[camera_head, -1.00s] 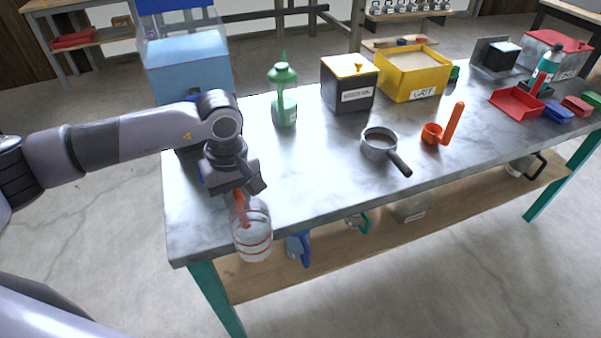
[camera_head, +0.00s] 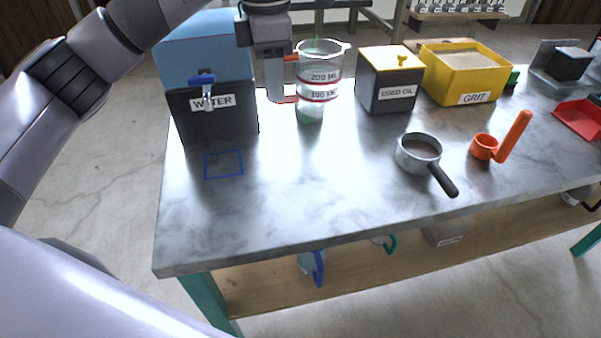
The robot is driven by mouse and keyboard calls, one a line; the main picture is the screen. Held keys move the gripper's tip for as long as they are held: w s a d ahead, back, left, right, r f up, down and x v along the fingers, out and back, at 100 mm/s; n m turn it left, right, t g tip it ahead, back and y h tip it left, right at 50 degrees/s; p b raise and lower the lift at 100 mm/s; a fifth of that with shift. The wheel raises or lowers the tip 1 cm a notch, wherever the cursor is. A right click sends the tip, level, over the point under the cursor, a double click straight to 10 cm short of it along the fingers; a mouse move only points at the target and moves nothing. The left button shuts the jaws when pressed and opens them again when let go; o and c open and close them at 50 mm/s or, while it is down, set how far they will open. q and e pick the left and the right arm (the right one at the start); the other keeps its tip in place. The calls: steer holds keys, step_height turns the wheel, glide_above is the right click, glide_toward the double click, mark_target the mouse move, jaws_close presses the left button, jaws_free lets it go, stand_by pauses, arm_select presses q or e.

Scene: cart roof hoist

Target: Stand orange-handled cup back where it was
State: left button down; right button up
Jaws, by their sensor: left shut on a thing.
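The orange-handled cup (camera_head: 320,80) is a clear measuring cup with red bands and volume marks. The fingers hide most of the handle. The cup seems to be held above the bench (camera_head: 300,190). My right gripper is not in view.
A water tank (camera_head: 190,115) with a blue tap stands left, behind a blue square outline (camera_head: 223,164). Blue-handled (camera_head: 312,265) and teal-handled cups are below. The bench's front left is clear.

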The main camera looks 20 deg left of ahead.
arm_select(q)
step_height(320, 180, down, 18)
steer(key=shift+f, duration=0.35)
steer(key=shift+f, duration=0.1)
steer(key=c, duration=1.1)
jaws_free()
steer(key=shift+o, duration=0.2)
